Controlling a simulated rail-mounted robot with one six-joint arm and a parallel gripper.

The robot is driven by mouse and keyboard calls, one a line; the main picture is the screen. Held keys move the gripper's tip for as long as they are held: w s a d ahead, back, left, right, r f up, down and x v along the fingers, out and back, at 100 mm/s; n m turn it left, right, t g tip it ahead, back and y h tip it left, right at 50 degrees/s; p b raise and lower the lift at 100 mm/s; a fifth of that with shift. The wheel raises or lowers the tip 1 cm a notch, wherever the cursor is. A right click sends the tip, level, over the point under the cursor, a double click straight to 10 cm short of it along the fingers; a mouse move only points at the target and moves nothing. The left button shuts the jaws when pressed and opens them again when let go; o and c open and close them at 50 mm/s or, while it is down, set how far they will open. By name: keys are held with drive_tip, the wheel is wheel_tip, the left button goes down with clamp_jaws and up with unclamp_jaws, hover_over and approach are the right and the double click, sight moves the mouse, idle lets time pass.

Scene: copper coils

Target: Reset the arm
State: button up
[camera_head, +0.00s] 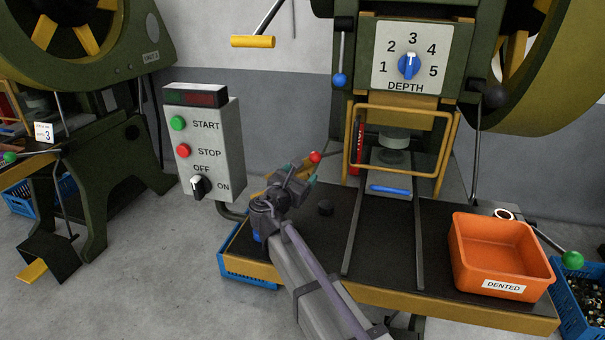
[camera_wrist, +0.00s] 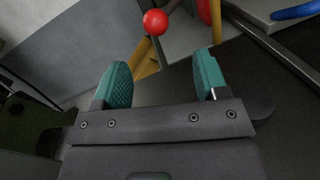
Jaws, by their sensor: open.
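My gripper (camera_head: 300,175) is at the end of my arm, over the left part of the black press table (camera_head: 285,228). In the wrist view my gripper (camera_wrist: 162,82) shows two teal fingers standing wide apart, with nothing between them. A lever with a red ball knob (camera_head: 315,157) is just beyond the fingers. The red knob (camera_wrist: 155,22) shows above and between the fingertips in the wrist view, apart from them. Part of the lever is hidden behind my gripper in the head view.
A control box (camera_head: 208,140) with START, STOP and an OFF/ON switch stands left. An orange DENTED bin (camera_head: 500,255) sits on the table's right. A yellow guard frame (camera_head: 352,140) and a DEPTH dial (camera_head: 409,66) are behind. Two rails (camera_head: 418,230) cross the table; a blue bar (camera_head: 390,189) lies between them.

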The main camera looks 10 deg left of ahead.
drive_tip(key=s+d+r+m+g+h+p, duration=0.1)
drive_tip(key=s+d+r+m+g+p, duration=0.2)
drive_tip(key=d+m+p, duration=0.45)
drive_tip(key=s+d+r+m+g+p, duration=0.25)
drive_tip(key=d+m+g+p, duration=0.2)
drive_tip(key=d, duration=0.55)
drive_tip(key=s+d+r+m+g+h+p, duration=0.1)
drive_tip(key=s+d+r+m+g+p, duration=0.15)
drive_tip(key=s+d+m+p, duration=0.35)
drive_tip(key=s+d+r+m+g+y+p, duration=0.2)
drive_tip(key=s+d+m+g+y+p, duration=0.1)
drive_tip(key=s+d+m+p, duration=0.1)
drive_tip(key=s+d+r+m+g+y+p, duration=0.2)
drive_tip(key=s+d+m+g+y+p, duration=0.1)
drive_tip(key=s+m+p, duration=0.4)
drive_tip(key=shift+s+d+r+m+g+y+p, duration=0.2)
drive_tip(key=shift+s+d+m+g+y+p, duration=0.15)
drive_tip(key=shift+s+m+g+y, duration=0.55)
drive_tip(key=shift+s+d+t+h, duration=0.15)
drive_tip(key=shift+t+h, duration=0.15)
